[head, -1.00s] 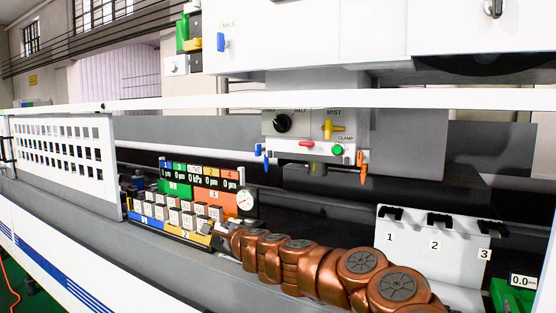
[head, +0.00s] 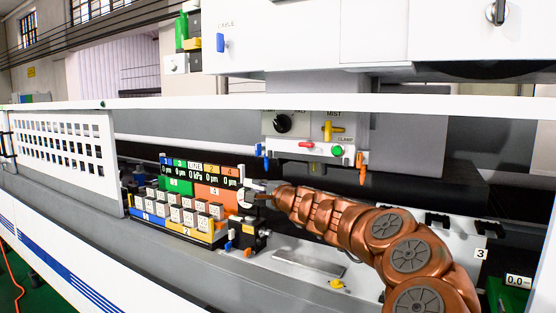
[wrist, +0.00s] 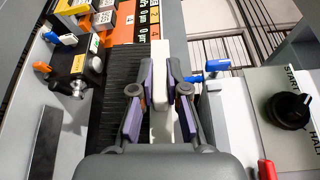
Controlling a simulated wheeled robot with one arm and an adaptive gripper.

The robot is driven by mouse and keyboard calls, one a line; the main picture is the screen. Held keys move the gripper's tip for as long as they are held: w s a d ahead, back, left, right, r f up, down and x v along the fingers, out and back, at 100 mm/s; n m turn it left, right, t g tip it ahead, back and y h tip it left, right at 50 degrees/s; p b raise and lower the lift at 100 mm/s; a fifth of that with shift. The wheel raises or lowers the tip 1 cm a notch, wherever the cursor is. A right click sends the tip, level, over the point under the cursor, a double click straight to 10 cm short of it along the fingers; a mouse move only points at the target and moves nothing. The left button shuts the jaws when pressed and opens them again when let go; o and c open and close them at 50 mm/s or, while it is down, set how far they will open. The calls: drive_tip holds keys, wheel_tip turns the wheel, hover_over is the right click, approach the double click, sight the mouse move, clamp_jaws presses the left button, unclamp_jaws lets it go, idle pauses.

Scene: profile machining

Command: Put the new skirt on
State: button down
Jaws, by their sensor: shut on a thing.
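My gripper (head: 259,194) is beside the right end of the coloured display panel (head: 214,192), in front of where the round gauge sits. In the wrist view my gripper (wrist: 161,68) has its purple-padded fingers closed on a narrow pale piece (wrist: 160,88). I cannot tell from its shape whether this is the new skirt. The white plate (head: 467,246) with black hooks stands at the right; only its number 3 shows clearly, and my arm covers its left part.
Several small white-topped blocks (head: 189,216) stand below the panel. A black valve block (head: 247,238) with blue and orange levers is next to them. A flat grey strip (head: 308,262) and a yellow knob (head: 337,283) lie nearer. The control box (head: 312,130) hangs above my arm.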

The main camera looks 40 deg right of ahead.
drive_tip(key=s+d+r, duration=0.1)
drive_tip(key=r, duration=0.1)
drive_tip(key=s+d+r+n+p, duration=0.1)
drive_tip(key=r, duration=0.2)
drive_tip(key=s+d+r+n, duration=0.1)
drive_tip(key=s+r, duration=0.1)
drive_tip(key=shift+d+r+t+y, duration=0.3)
drive_tip(key=shift+d+t, duration=0.05)
drive_tip(key=shift+t, duration=0.05)
drive_tip(key=shift+s+d+p, duration=0.1)
drive_tip(key=shift+s+p, duration=0.05)
drive_tip(key=shift+p, duration=0.25)
drive_tip(key=shift+w+d+p, duration=0.25)
drive_tip(key=shift+d, duration=0.55)
drive_tip(key=shift+w+d+p, duration=0.2)
drive_tip(key=shift+w+d, duration=0.05)
drive_tip(key=shift+d, duration=0.5)
drive_tip(key=shift+w+d+p, duration=0.25)
drive_tip(key=shift+d, duration=0.55)
drive_tip(key=shift+w+d, duration=0.25)
drive_tip(key=shift+d, duration=0.65)
drive_tip(key=c, duration=1.1)
unclamp_jaws()
drive_tip(key=s+a, duration=0.1)
drive_tip(key=s, duration=1.1)
drive_tip(key=shift+a, duration=0.15)
drive_tip(key=shift+r, duration=0.1)
